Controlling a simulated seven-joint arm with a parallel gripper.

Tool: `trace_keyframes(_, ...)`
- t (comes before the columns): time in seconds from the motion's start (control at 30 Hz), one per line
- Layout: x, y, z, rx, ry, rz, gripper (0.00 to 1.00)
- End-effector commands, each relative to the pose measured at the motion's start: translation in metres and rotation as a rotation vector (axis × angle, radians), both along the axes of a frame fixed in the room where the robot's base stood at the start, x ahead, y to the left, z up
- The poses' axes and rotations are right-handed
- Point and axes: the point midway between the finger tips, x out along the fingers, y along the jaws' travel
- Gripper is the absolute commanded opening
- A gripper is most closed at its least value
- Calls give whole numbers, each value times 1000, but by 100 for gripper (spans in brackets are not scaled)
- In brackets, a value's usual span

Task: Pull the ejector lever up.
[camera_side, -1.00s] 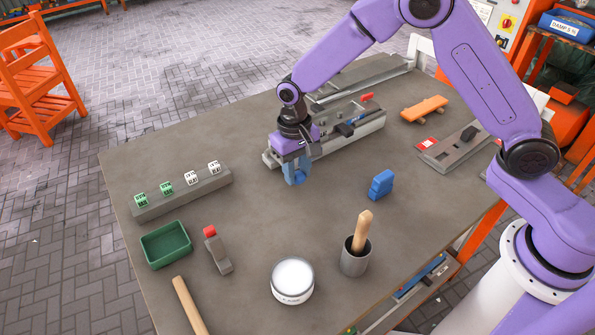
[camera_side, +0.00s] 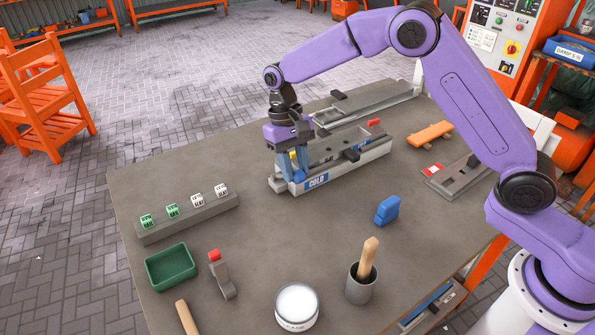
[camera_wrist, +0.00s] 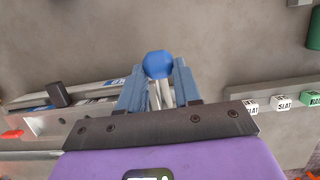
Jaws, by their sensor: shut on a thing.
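The ejector lever shows in the wrist view as a blue ball knob (camera_wrist: 158,64) on pale metal rods, between my fingertips. My gripper (camera_wrist: 156,82) is shut on it, one blue-grey finger on each side. In the side view my gripper (camera_side: 293,172) points down at the left end of a long grey mould (camera_side: 348,171) with a blue COLD label (camera_side: 316,181). The lever's lower end and pivot are hidden by my fingers there.
A blue block (camera_side: 387,210) lies right of the mould. A grey rail with several labelled cubes (camera_side: 187,215), a green tray (camera_side: 170,267), a red-tipped tool (camera_side: 221,274), a white tub (camera_side: 297,306) and a cup with a wooden handle (camera_side: 362,283) stand nearer. The table's middle is clear.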

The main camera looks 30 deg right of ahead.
Motion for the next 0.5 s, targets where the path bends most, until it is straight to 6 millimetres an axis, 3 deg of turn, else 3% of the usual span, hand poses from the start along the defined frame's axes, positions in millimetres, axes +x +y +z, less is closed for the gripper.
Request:
trace_keyframes(0.03,8,-2,1,6,-27,-6,0)
trace_keyframes(0.43,9,-3,1,3,-25,-7,0)
trace_keyframes(0.47,9,-3,1,3,-25,-7,37)
trace_keyframes(0.5,9,-3,1,4,-25,-8,50)
